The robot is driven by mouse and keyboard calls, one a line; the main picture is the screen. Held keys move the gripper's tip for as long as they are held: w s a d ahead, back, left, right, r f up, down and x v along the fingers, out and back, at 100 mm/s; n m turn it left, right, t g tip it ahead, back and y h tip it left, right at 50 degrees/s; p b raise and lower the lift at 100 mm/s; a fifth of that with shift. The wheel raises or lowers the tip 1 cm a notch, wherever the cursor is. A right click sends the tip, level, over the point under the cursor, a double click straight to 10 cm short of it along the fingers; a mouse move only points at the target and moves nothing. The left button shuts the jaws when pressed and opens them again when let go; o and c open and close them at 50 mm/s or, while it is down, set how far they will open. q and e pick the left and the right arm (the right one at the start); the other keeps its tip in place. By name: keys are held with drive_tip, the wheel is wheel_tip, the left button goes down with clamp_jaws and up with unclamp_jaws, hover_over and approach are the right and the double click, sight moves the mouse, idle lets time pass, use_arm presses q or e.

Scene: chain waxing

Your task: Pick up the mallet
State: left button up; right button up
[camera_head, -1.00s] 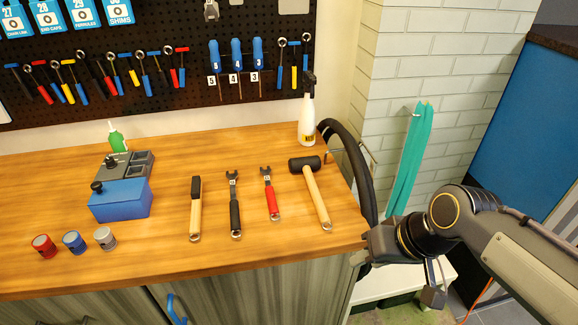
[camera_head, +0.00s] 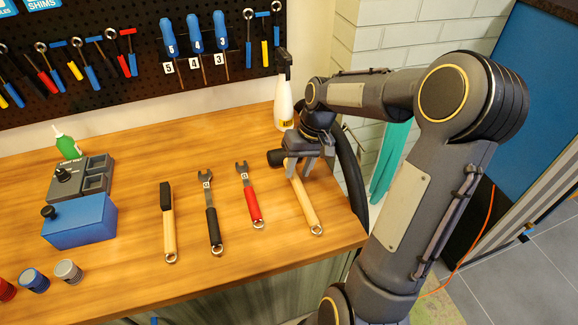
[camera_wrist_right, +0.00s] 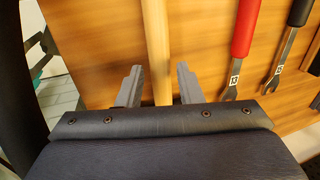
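The mallet (camera_head: 306,205) lies on the wooden workbench, right of the red-handled wrench, with its black head (camera_head: 275,158) at the far end and its pale wooden handle toward the front edge. My right gripper (camera_head: 305,172) is over the handle close to the head, and hides part of both. In the right wrist view, the handle (camera_wrist_right: 157,50) runs between the two spread fingers of the gripper (camera_wrist_right: 158,85), with a gap on each side. The mallet's head is hidden in that view. My left gripper is not in view.
Left of the mallet lie a red-handled wrench (camera_head: 249,198), a black-handled wrench (camera_head: 210,215) and a wooden-handled brush (camera_head: 168,225). A white spray bottle (camera_head: 284,105) stands behind the gripper. A blue box (camera_head: 80,222) sits at the left.

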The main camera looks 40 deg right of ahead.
sight(297, 192)
drive_tip(key=shift+x, duration=1.15)
clamp_jaws()
drive_tip(key=shift+r, duration=0.15)
drive_tip(key=shift+r, duration=0.15)
wheel_tip(297, 192, up, 3)
drive_tip(key=shift+s+a+r, duration=0.1)
drive_tip(key=shift+s, duration=0.1)
drive_tip(key=s+a+r+b, duration=0.2)
drive_tip(key=s+a+r, duration=0.5)
drive_tip(key=s+r, duration=0.2)
drive_tip(key=shift+s+a+r, duration=0.15)
drive_tip(key=shift+s+a, duration=0.25)
drive_tip(key=shift+s, duration=0.75)
